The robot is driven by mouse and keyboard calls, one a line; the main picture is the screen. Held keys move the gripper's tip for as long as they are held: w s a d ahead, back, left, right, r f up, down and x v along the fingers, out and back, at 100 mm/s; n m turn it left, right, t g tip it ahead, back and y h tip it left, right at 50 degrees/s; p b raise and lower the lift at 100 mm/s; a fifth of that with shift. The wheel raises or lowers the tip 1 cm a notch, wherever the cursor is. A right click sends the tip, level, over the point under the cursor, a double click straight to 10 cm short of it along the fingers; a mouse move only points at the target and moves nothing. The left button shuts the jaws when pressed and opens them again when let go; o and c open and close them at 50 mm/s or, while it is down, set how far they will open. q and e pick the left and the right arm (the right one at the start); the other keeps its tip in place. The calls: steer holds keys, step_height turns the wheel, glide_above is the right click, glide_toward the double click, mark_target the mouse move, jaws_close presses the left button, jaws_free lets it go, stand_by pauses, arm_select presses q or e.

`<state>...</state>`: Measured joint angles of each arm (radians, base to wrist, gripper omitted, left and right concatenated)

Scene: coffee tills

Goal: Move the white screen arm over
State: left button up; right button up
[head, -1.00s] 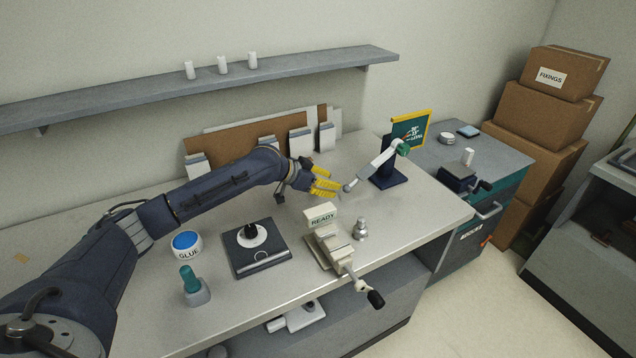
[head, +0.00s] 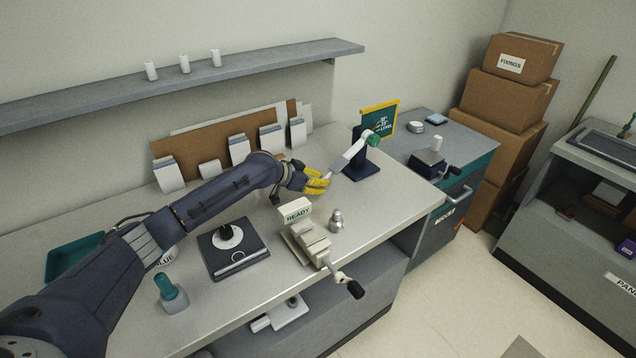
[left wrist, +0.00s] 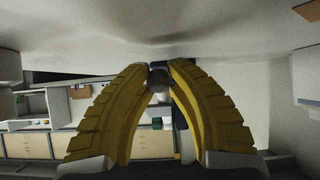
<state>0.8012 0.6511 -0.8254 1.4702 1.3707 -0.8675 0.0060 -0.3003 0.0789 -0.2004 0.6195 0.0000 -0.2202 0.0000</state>
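The white screen arm (head: 347,156) slants down to the left from a green joint (head: 373,140) on a dark blue stand (head: 362,167) at the back right of the bench. My left gripper (head: 329,178) is at the arm's lower free end, its yellow fingers drawn together there. In the left wrist view, the fingertips (left wrist: 160,68) are close together, with a small grey rounded end of the arm (left wrist: 158,79) between them. The fingers hide most of that end. My right gripper is not in view.
A vise with a READY block (head: 296,210) and a small metal weight (head: 336,221) stand in front of the gripper. A yellow-edged green sign (head: 379,117) stands behind the stand. White packets (head: 270,138) line the wall. A side cabinet (head: 455,135) is at right.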

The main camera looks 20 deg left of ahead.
arm_select(q)
step_height(320, 180, up, 6)
steer(key=s+a, duration=0.1)
steer(key=s, duration=0.1)
stand_by(0.9)
stand_by(0.4)
steer(key=shift+r, duration=0.1)
steer(key=shift+s+a+r, duration=0.15)
steer(key=shift+r, duration=2.3)
steer(key=o, duration=0.9)
steer(key=shift+a, duration=0.15)
